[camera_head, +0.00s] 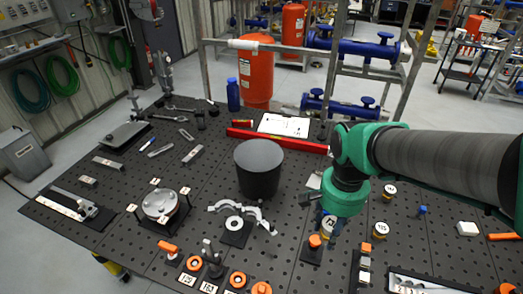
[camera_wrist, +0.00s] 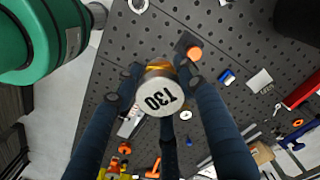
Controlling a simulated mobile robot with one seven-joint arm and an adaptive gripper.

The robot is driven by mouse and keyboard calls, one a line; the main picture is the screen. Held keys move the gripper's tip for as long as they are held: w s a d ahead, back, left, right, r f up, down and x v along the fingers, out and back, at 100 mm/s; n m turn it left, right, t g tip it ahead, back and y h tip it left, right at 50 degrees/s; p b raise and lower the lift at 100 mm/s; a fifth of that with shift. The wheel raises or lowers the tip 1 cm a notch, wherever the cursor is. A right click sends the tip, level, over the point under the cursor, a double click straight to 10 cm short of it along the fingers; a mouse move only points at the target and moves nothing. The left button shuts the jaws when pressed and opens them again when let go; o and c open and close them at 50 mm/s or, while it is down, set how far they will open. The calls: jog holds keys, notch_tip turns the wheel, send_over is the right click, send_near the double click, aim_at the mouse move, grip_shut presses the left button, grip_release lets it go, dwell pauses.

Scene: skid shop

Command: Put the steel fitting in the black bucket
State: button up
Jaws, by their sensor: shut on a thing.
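The black bucket (camera_head: 258,172) stands upright and open-topped near the middle of the perforated table. My gripper (camera_head: 326,222) is to the right of the bucket and nearer the front, pointing down. In the wrist view my gripper (camera_wrist: 160,82) is shut on a short round fitting (camera_wrist: 157,98) with a pale metal end marked 130 and a brass-coloured band. The fitting also shows in the head view (camera_head: 328,229), partly hidden by my wrist and fingers. I cannot tell how far it is above the table. A dark shape, probably the bucket, is cut off at the wrist view's top right.
Similar marked round pieces (camera_head: 380,230) stand right of my gripper. A curved grey bracket (camera_head: 240,207) lies in front of the bucket. A red level (camera_head: 278,140) and white sheet (camera_head: 284,125) lie behind it. An orange-topped piece (camera_head: 314,241) stands close by my gripper.

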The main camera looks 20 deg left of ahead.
jog(key=w+a+f+m+p, duration=0.1)
jog(key=w+a+m+p, duration=0.65)
jog(key=w+a, duration=1.7)
jog(key=w+a+f+m, duration=0.5)
jog(key=w+a+f, duration=0.2)
jog(key=w+a, duration=0.1)
notch_tip(320, 180, down, 11)
jog(key=shift+d+r, duration=0.15)
jog(key=shift+f+p, duration=0.35)
jog(key=shift+f, duration=2.75)
jog(key=shift+f, duration=1.9)
